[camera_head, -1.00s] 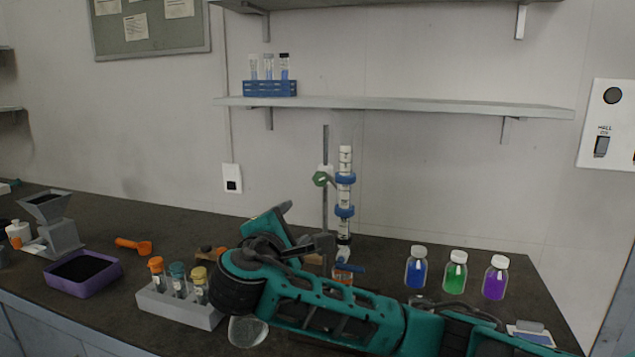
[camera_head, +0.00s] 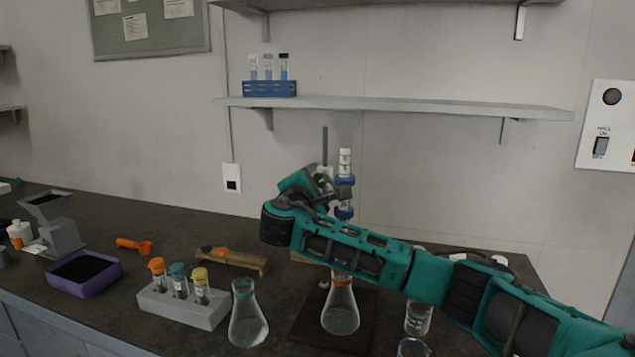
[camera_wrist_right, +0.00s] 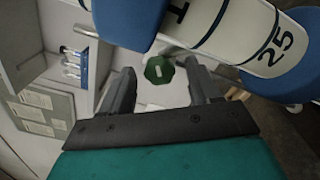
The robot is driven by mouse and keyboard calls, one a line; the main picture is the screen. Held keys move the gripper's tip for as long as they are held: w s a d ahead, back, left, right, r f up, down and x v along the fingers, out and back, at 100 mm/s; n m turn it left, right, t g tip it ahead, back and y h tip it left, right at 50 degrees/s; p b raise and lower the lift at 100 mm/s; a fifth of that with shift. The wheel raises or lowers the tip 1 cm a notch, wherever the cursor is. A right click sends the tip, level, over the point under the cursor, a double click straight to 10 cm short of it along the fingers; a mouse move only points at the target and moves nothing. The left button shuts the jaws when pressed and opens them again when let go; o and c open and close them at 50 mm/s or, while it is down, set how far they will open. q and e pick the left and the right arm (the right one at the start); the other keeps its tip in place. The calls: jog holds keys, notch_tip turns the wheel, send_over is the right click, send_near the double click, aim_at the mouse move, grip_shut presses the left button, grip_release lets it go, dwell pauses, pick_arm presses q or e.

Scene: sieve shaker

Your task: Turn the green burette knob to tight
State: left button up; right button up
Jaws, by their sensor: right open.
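The green burette knob (camera_wrist_right: 158,69) shows in the right wrist view as a faceted green piece with a pale mark. It lies in the gap between my two dark fingers near their tips, with room on both sides. My right gripper (camera_wrist_right: 162,88) is open. In the head view my right gripper (camera_head: 332,190) is up at the burette stand and mostly covers the knob. The white burette (camera_head: 345,160) stands upright with blue clamps; in the wrist view its graduated tube (camera_wrist_right: 215,20) passes close by at the top. My left gripper is not in view.
An orange-collared flask (camera_head: 340,312) stands below the burette, and a teal-collared flask (camera_head: 247,318) stands left of it. A rack (camera_head: 185,308) with capped tubes is further left. My right arm hides most of the bottles at right. A shelf (camera_head: 430,105) runs above.

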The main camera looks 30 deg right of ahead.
jog(key=shift+w+d, duration=0.2)
jog(key=shift+d, duration=0.05)
jog(key=shift+c, duration=0.4)
jog(key=c, duration=0.9)
